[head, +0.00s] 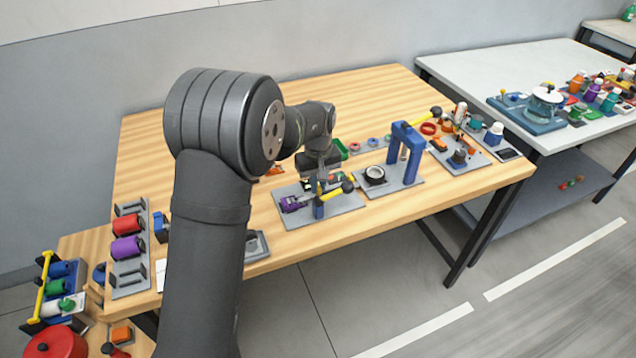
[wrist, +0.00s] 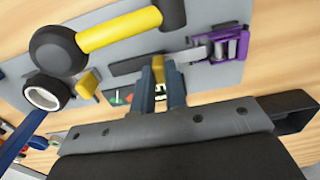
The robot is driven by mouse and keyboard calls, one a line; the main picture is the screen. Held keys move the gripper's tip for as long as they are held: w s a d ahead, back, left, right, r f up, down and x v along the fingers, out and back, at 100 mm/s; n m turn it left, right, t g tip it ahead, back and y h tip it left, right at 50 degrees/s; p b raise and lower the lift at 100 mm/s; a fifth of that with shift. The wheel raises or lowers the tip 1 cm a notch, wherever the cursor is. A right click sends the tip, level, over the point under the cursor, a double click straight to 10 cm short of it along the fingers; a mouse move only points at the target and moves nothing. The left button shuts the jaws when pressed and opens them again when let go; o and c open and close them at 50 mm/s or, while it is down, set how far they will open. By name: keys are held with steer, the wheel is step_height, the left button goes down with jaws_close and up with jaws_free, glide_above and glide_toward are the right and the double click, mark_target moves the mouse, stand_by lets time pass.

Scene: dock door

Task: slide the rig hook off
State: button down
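On a grey plate (head: 338,211) on the wooden table, a purple device (head: 293,203) sits at the left, near a blue post (head: 319,210). The purple device is at the upper right in the wrist view (wrist: 232,43), with a grey strip reaching left from it towards my fingertips. My gripper (head: 322,182) is low over this plate. In the wrist view its two blue-grey fingers (wrist: 160,80) are close together, with a small yellow piece (wrist: 158,70) showing between them. I cannot tell whether they grip it, or which part is the rig hook.
A yellow-handled bar (wrist: 120,30) with dark ends lies close to the fingers. A dark cup with a white rim (head: 375,174) and a blue arch (head: 405,152) stand on the neighbouring plate at the right.

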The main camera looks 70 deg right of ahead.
steer(key=shift+s+d, duration=1.05)
steer(key=c, duration=1.4)
jaws_free()
steer(key=shift+c, duration=0.2)
steer(key=shift+r, duration=0.15)
step_height(320, 180, up, 17)
step_height(320, 180, down, 18)
steer(key=shift+w+a+r, duration=0.1)
steer(key=shift+w+r, duration=0.05)
steer(key=shift+r, duration=0.1)
steer(key=shift+w+a+r, duration=0.1)
steer(key=shift+w+a, duration=0.3)
